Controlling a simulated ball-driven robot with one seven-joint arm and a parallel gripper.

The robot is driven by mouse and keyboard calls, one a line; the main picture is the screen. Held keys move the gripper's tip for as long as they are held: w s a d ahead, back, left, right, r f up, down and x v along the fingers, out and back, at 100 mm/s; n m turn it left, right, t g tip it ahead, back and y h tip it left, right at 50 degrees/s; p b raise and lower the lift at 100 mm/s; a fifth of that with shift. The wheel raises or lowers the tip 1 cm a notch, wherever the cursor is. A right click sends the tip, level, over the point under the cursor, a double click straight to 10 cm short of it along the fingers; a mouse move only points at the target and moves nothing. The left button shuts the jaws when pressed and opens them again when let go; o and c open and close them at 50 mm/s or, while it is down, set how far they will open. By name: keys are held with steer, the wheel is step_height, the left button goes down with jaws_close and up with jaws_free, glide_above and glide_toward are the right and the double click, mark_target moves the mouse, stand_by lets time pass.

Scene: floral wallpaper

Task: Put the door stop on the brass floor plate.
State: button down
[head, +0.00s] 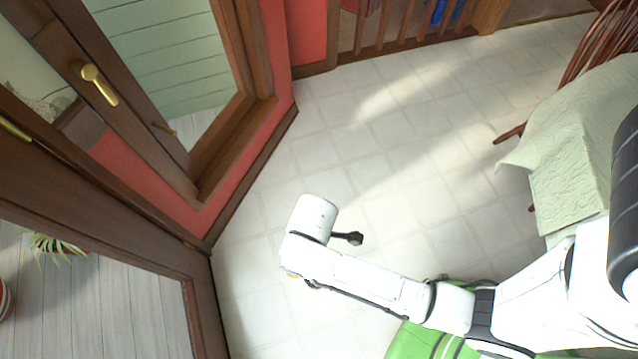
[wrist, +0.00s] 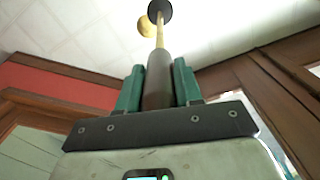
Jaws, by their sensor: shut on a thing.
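In the wrist view my gripper (wrist: 159,70) has its two green fingers closed on the door stop. The door stop has a brown cylindrical grip (wrist: 158,88), a thin brass rod and a dark round end (wrist: 160,11) pointing away from the gripper. In the head view I cannot make out the fingers, door stop or plate.
A brown-framed door (head: 205,320) stands at left, beside a red wall with a wood skirting (head: 255,180) and a window. A cloth-covered table (head: 575,150) and a wooden chair (head: 585,55) are at right. Tiled floor (head: 400,150) between is clear. A green thing (head: 420,340) lies below my arm.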

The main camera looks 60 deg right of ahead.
steer(key=w+d+f+b, duration=0.1)
steer(key=w+f+b, duration=0.2)
steer(key=w+f, duration=0.8)
steer(key=shift+w+f+b, duration=0.3)
steer(key=shift+f, duration=0.15)
steer(key=c, duration=0.8)
jaws_free()
steer(key=shift+s, duration=0.15)
steer(key=shift+o, duration=0.2)
